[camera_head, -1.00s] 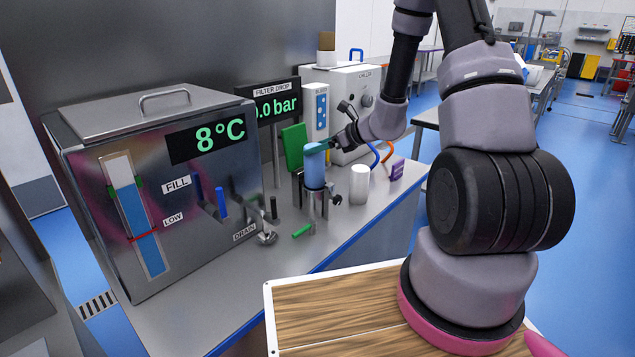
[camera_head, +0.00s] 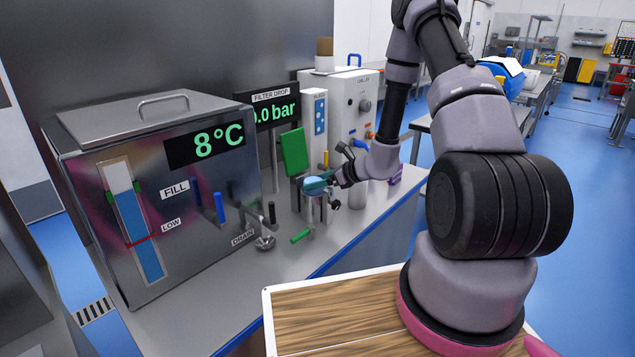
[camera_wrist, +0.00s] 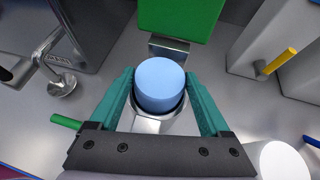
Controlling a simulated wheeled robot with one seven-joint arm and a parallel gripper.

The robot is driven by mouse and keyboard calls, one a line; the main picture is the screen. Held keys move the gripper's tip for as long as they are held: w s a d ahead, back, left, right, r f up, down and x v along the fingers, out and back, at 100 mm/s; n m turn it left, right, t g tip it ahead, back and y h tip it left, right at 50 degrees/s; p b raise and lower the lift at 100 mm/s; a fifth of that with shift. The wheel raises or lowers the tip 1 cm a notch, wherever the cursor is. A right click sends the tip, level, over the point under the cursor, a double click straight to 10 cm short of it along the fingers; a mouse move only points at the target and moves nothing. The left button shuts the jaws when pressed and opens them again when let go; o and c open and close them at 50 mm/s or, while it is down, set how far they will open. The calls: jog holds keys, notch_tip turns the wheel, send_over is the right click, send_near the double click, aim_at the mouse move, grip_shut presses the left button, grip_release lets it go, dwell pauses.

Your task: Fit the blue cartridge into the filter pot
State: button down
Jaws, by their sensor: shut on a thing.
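The blue cartridge (camera_wrist: 160,84) is upright between the two teal fingers of my gripper (camera_wrist: 160,102), which is shut on it. The metal filter pot (camera_wrist: 152,125) is directly around and below the cartridge in the wrist view. In the head view only the top of the cartridge (camera_head: 316,184) shows above the pot (camera_head: 313,213), beside my gripper (camera_head: 322,179). Most of the cartridge's length is hidden inside the pot. Whether it touches the bottom cannot be seen.
A green panel (camera_wrist: 179,18) stands just behind the pot. A white cylinder (camera_wrist: 284,160) is close on the right. A green handle (camera_head: 300,236) sticks out low at the pot's front. The steel tank (camera_head: 90,215) is to the left, the chiller (camera_head: 350,100) behind.

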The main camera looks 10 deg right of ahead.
grip_release()
jog(key=shift+f, duration=0.15)
jog(key=shift+s+d+r, duration=0.2)
jog(key=shift+r, duration=0.15)
jog(key=v, duration=1.1)
jog(key=s+a+r+n+g, duration=0.2)
jog(key=s+a+r+n, duration=0.15)
jog(key=r, duration=0.35)
jog(key=s+a+r+n+g, duration=0.1)
jog(key=s+a+r+n, duration=0.15)
jog(key=r+n, duration=0.3)
jog(key=s+a+r+n+g, duration=0.2)
jog(key=s+r+n, duration=0.2)
jog(key=r, duration=0.3)
jog(key=s+d+r+n+t+h, duration=0.2)
jog(key=s+d+r+n+h, duration=0.1)
jog(key=s+r, duration=0.3)
jog(key=s+d+r+n+t+h, duration=0.1)
jog(key=s+d+r+n+h, duration=0.2)
jog(key=s+r+n, duration=0.3)
jog(key=shift+s+r+t+h, duration=0.4)
jog(key=shift+s+r+h, duration=0.15)
jog(key=shift+r, duration=0.3)
